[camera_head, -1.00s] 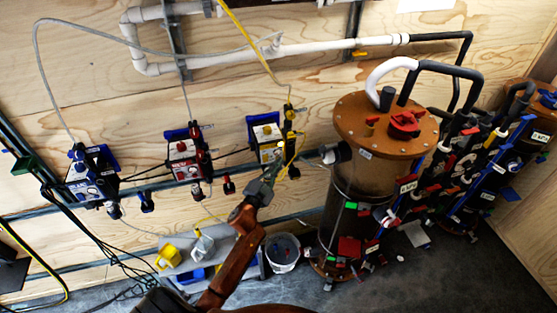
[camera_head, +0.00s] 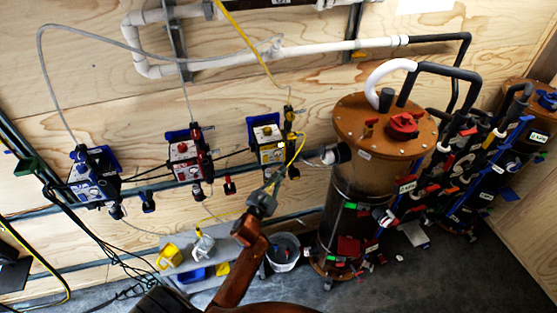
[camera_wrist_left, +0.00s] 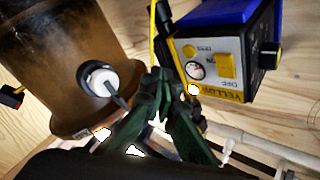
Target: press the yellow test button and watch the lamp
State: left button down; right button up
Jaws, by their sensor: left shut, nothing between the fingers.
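The yellow control box (camera_head: 268,139) is mounted on the wooden wall, left of the brown-lidded tank. My left gripper (camera_head: 277,176) is shut and empty, just below the box and apart from the button. My right gripper is out of view.
A red box (camera_head: 183,153) and a blue box (camera_head: 92,175) hang further left. The brown-lidded tank (camera_head: 360,185) stands close on the right. A yellow cable (camera_wrist_left: 155,40) hangs beside the panel. A bucket (camera_head: 283,252) and a grey bench (camera_head: 203,267) are below.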

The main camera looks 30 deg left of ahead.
pick_arm(q)
jog(key=shift+s+d, duration=0.75)
jog(key=shift+d, duration=0.15)
notch_tip(320, 180, down, 24)
jog(key=s+n+g, duration=0.2)
jog(key=s+g, duration=0.1)
jog(key=g, duration=0.2)
jog(key=s+d+f+g, duration=0.1)
jog(key=s+f, duration=0.3)
jog(key=f, duration=0.3)
jog(key=s+f+n+g, duration=0.1)
jog(key=s+f+g, duration=0.1)
jog(key=s+f, duration=0.35)
jog(key=s+d+f+g, duration=0.1)
jog(key=s+f, duration=0.1)
jog(key=f, duration=0.6)
jog(key=s+f+g, duration=0.3)
jog(key=s+f, duration=0.4)
jog(key=s, duration=0.7)
jog(key=s+f+n+g, duration=0.1)
jog(key=s+f+g, duration=0.2)
jog(key=s+f, duration=0.5)
jog(key=s+d+f+n+g+h, duration=0.1)
jog(key=s+f+g, duration=0.2)
jog(key=s+f, duration=0.5)
jog(key=s, duration=1.2)
jog(key=shift+g, duration=0.3)
jog(key=shift+w+d, duration=0.1)
